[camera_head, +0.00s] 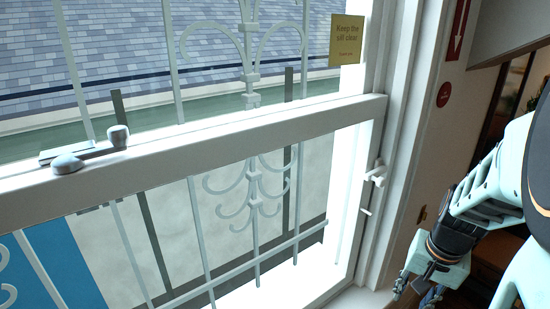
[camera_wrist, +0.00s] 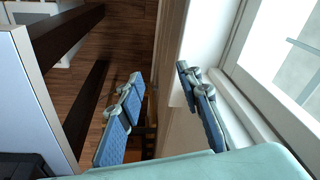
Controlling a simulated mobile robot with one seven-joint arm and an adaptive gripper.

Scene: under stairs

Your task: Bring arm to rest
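My gripper (camera_wrist: 158,76) is open in the wrist view, its two blue-padded fingers well apart with nothing between them. Wooden floor and a pale wall edge show beyond the fingers. In the head view my teal and black arm hangs down at the right edge, and part of my gripper (camera_head: 424,292) shows at the bottom, cut off by the frame. It is to the right of the window frame (camera_head: 385,180), apparently apart from it.
A white sash window with a horizontal rail (camera_head: 230,138) fills the head view's left and middle. A grey latch handle (camera_head: 90,150) sits on the rail. A yellow sign (camera_head: 346,39) reads "Keep the sill clear." In the wrist view, dark beams (camera_wrist: 62,35) and a pale panel (camera_wrist: 35,100) stand left.

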